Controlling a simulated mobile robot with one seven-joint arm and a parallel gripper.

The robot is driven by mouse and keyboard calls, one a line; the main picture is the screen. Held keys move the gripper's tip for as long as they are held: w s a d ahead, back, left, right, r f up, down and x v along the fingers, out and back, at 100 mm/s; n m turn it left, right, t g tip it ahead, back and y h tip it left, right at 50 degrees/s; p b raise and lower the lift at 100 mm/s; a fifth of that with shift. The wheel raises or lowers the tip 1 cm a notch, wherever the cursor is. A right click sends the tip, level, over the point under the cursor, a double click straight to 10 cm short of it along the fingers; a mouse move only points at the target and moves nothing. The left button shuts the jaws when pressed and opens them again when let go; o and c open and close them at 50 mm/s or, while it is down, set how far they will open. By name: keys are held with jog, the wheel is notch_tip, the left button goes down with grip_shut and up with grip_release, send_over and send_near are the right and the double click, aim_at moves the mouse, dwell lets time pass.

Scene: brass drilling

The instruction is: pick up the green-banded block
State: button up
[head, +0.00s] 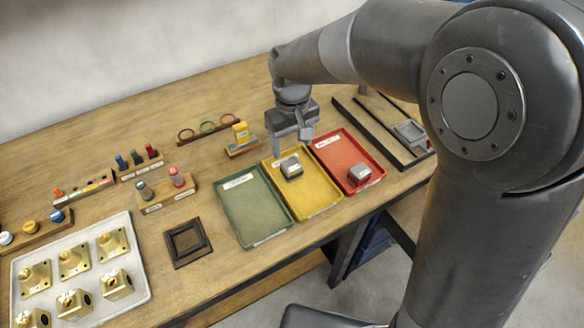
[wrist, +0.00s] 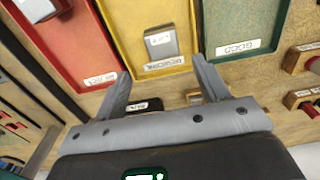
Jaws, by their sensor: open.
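A grey block with a dark green band low on its side (head: 291,168) sits in the yellow tray (head: 318,191), toward its far end. In the wrist view the grey block (wrist: 161,43) lies in the yellow tray ahead of the fingertips; its band cannot be made out there. My gripper (head: 290,142) is above the far end of the yellow tray, pointing down, apart from the block. In the wrist view my gripper (wrist: 162,68) is open, with nothing between its fingers.
The red tray (head: 334,148), right of the yellow one, holds a grey block with a red band (head: 359,174). The green tray (head: 250,207) on the left is empty. A small stand with a yellow piece (head: 240,132) is behind the trays. Brass parts (head: 75,262) fill a pale tray at left.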

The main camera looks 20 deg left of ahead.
aim_at(291, 165)
notch_tip(291, 165, down, 3)
jog(key=shift+f, duration=0.15)
jog(key=shift+s+f, duration=0.2)
jog(key=shift+f, duration=1.15)
jog(key=shift+s+f, duration=0.2)
jog(key=shift+f, duration=1.1)
jog(key=shift+c, duration=0.5)
grip_shut()
